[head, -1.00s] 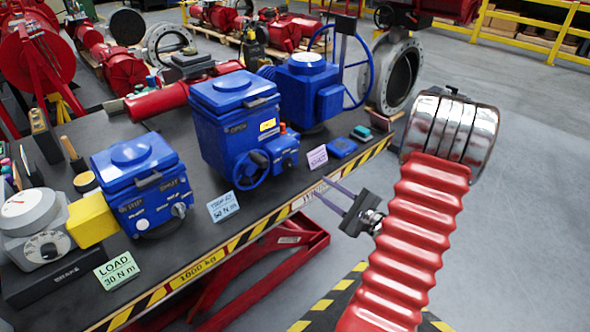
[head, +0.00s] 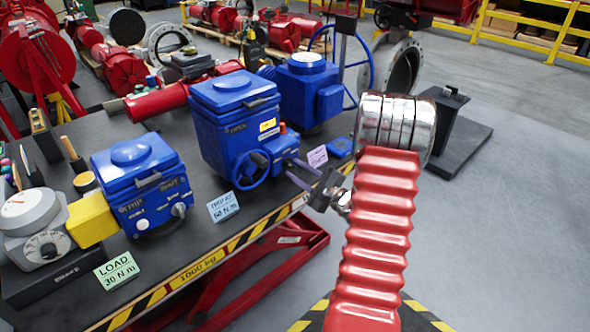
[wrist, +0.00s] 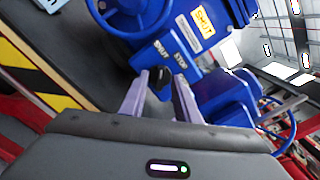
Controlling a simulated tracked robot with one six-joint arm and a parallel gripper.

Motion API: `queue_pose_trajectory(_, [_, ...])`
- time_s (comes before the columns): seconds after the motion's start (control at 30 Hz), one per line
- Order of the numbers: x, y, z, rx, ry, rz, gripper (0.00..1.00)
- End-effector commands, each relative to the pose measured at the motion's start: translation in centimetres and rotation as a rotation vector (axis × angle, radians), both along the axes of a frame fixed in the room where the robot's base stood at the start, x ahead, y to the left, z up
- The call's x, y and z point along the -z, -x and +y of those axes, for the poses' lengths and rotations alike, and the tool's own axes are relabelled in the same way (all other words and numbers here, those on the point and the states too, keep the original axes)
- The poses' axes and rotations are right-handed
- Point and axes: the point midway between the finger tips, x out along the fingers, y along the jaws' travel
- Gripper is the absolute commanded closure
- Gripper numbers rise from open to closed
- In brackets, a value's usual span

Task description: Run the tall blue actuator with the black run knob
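The tall blue actuator (head: 232,115) stands on the black bench top, with a blue handwheel (head: 250,172) low on its front and a small control box (head: 283,148) on its right. In the wrist view the box's face (wrist: 178,58) reads SHUT and STOP. A black knob (wrist: 161,82) is on that face, between my two purple fingertips; whether they touch it I cannot tell. My gripper (head: 292,172) is open, pointing left at the box's front. In the wrist view my gripper (wrist: 160,88) shows a finger on each side of the knob. The knob is hidden in the head view.
A shorter blue actuator (head: 140,180) and a yellow coupling (head: 92,220) stand left. Another blue actuator (head: 310,90) stands behind right. Cards stand along the striped bench edge: green (head: 117,270), light blue (head: 223,207) and pink (head: 317,156).

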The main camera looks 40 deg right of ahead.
Motion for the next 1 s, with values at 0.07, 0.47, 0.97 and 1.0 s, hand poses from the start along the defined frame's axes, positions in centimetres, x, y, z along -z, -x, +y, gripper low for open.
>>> queue_pose_trajectory(0.07, [0.04, -0.82, 0.08, -0.001, 0.0, 0.0, 0.71])
queue_pose_trajectory(0.47, [0.01, -1.43, 0.05, 0.0, 0.0, 0.0, 0.71])
queue_pose_trajectory(0.97, [0.04, -1.41, 0.08, -0.001, 0.0, 0.001, 1.0])
queue_pose_trajectory(1.0, [0.04, -1.41, 0.08, -0.001, 0.0, 0.001, 1.0])
